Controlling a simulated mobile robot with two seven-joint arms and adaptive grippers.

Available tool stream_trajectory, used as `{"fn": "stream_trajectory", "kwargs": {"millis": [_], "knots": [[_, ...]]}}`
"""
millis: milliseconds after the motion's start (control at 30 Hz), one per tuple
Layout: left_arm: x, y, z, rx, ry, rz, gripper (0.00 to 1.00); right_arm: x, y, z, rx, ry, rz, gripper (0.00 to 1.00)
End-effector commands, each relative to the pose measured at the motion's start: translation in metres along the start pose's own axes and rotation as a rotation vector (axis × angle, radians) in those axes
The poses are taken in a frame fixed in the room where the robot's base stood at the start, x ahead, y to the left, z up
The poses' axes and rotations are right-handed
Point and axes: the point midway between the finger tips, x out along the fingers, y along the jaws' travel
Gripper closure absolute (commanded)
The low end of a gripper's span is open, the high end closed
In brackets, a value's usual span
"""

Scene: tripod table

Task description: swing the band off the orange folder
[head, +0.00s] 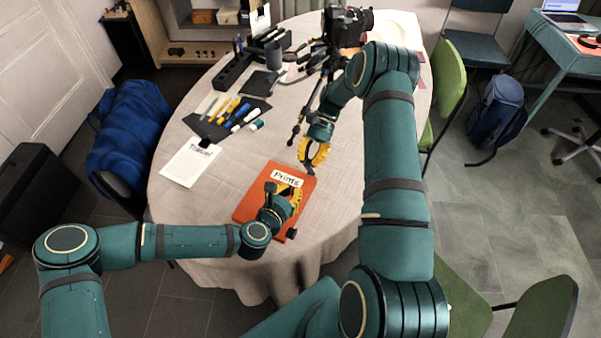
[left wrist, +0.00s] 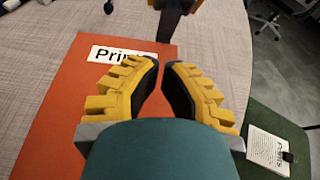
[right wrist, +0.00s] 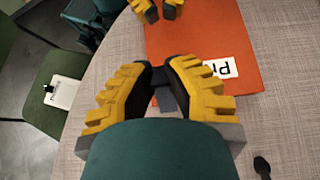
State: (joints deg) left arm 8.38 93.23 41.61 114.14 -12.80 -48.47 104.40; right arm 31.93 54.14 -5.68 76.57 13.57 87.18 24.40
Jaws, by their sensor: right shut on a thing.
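The orange folder (head: 250,205), labelled Prints, lies flat near the table's front edge. It also shows in the left wrist view (left wrist: 60,120) and right wrist view (right wrist: 200,25). My right gripper (head: 311,162) is shut on a dark piece (right wrist: 166,96), apparently the band's end, at the folder's far right corner. The same dark piece appears upright at the top of the left wrist view (left wrist: 172,22). The rest of the band cannot be made out. My left gripper (head: 290,193) is over the folder beside its label, fingertips a narrow gap apart, with nothing seen between them.
A white paper (head: 190,163) and a dark mat with several markers (head: 232,117) lie to the left. A camera on a tripod (head: 345,25) stands behind my right gripper. Green chairs (head: 452,75) flank the table's right side. Bare cloth lies left of the folder.

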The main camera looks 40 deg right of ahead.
Motion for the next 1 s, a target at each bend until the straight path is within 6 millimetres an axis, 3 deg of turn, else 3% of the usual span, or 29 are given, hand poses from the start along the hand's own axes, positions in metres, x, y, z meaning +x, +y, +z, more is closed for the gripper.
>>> {"fn": "stream_trajectory", "kwargs": {"millis": [167,400,1000], "knots": [[0.034,-0.001,0.0,0.002,0.0,-0.002,1.0,0.0,0.0,0.0,0.0,0.0,0.0,1.0],[0.054,0.0,0.023,0.003,0.0,-0.002,1.0,0.0,0.0,0.0,0.0,0.0,0.0,1.0],[0.064,0.0,0.033,-0.002,0.0,-0.001,1.0,0.0,0.0,0.0,0.0,0.0,0.0,1.0]]}}
